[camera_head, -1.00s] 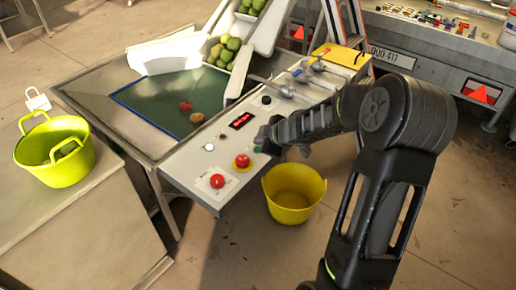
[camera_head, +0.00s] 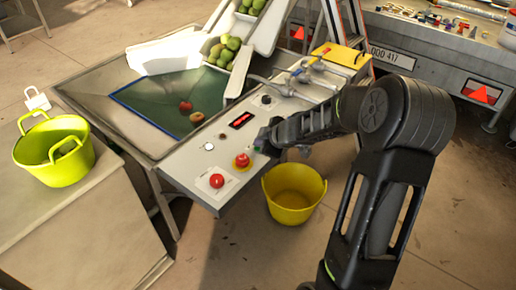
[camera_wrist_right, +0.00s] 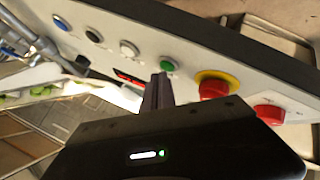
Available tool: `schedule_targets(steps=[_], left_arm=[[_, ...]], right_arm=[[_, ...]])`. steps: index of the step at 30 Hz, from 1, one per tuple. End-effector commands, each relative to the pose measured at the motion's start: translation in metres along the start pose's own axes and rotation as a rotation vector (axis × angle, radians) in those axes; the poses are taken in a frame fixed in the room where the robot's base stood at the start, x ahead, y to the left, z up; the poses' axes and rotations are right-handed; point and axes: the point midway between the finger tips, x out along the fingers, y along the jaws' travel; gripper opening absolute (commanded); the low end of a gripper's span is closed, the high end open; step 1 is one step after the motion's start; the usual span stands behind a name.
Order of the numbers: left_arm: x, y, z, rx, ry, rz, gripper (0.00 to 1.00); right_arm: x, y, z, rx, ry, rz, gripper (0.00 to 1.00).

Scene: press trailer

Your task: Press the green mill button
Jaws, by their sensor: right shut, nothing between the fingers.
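The green button (camera_head: 256,149) is on the sloping grey control panel (camera_head: 190,160), at the edge near my right arm. In the right wrist view the green button (camera_wrist_right: 168,65) sits in a pale ring just beyond my fingertips. My right gripper (camera_head: 264,143) is shut and empty, with its tips close over the panel at the green button. The closed fingers (camera_wrist_right: 160,82) point toward the button. I cannot tell whether they touch it. My left gripper is not in view.
A red mushroom button on yellow (camera_head: 242,161) is close beside the green one, with another red button (camera_head: 217,181) beyond. A red display (camera_head: 240,120), knobs and taps share the panel. A yellow bucket (camera_head: 294,215) stands below; a lime bucket (camera_head: 55,170) is left.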

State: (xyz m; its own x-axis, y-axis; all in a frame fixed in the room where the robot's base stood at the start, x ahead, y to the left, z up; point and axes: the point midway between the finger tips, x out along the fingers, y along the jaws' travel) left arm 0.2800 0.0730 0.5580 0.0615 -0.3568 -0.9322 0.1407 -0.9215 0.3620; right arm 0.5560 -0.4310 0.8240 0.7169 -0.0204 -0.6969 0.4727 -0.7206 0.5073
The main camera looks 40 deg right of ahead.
Motion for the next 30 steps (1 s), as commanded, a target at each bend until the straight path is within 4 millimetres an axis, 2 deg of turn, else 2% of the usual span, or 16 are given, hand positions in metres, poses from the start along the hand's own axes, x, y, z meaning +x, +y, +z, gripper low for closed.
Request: schedule_targets(steps=[30], left_arm=[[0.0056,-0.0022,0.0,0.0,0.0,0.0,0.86]], right_arm=[[0.0054,-0.0041,0.0044,0.0,-0.001,0.0,0.0]])
